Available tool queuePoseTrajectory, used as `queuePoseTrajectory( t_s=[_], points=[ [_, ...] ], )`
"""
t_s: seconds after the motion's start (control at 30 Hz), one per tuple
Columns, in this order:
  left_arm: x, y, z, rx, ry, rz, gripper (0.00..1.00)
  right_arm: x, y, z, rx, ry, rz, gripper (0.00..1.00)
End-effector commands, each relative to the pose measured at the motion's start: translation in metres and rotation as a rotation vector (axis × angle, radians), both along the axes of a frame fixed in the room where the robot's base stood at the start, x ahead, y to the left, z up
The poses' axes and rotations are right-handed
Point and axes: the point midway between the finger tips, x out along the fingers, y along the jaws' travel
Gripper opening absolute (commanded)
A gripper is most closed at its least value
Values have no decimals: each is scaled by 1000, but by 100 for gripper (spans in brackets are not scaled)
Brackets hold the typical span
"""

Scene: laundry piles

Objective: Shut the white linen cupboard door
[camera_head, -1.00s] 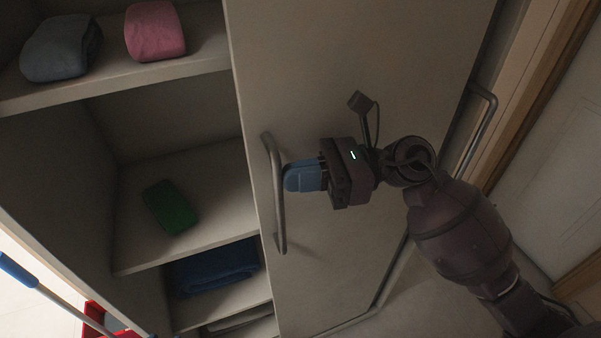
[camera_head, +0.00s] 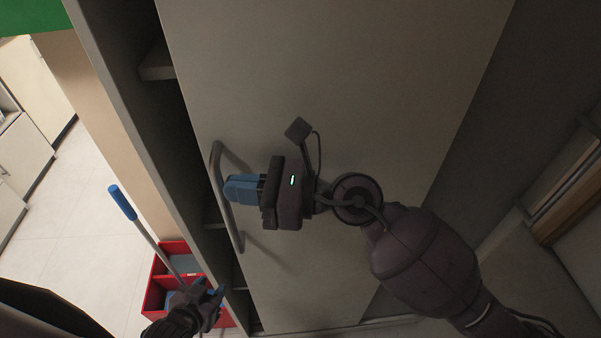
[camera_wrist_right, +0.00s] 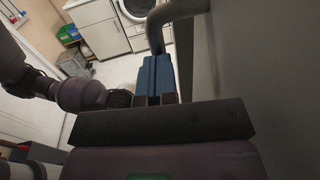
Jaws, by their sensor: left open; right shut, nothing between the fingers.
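The white linen cupboard door (camera_head: 330,85) stands a little open in the head view. A dark narrow gap shows between its left edge and the cupboard's side wall (camera_head: 135,120). The door's bar handle (camera_head: 230,217) runs upright near that edge and also shows in the right wrist view (camera_wrist_right: 165,22). My right gripper (camera_head: 232,188) is shut and empty, with its blue fingertips at the handle. I cannot tell whether they touch it. My left gripper (camera_head: 214,292) is open at the lower left, in front of the red bin and apart from the door.
A red bin (camera_head: 172,248) and a blue-ended pole (camera_head: 148,237) stand left of the cupboard. Pale floor (camera_head: 90,215) lies open further left. A washing machine (camera_wrist_right: 137,8) shows in the right wrist view.

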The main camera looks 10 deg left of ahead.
Motion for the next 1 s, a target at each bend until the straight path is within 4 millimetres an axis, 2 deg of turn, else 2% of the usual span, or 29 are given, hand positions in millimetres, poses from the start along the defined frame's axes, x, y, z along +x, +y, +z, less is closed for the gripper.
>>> queuePoseTrajectory(
  t_s=[0.03,0.2,0.4,1.0],
  points=[
    [2,0,9,0,-7,-1,43,-6,14,5,1,-2,3,0],
    [6,-1,19,-1,-18,-2,43,-17,46,3,1,0,1,0],
    [8,-1,25,0,-23,-2,43,-24,67,1,0,1,0,0],
    [5,-1,23,-1,-17,-1,43,-27,74,0,2,0,2,0]
  ],
)
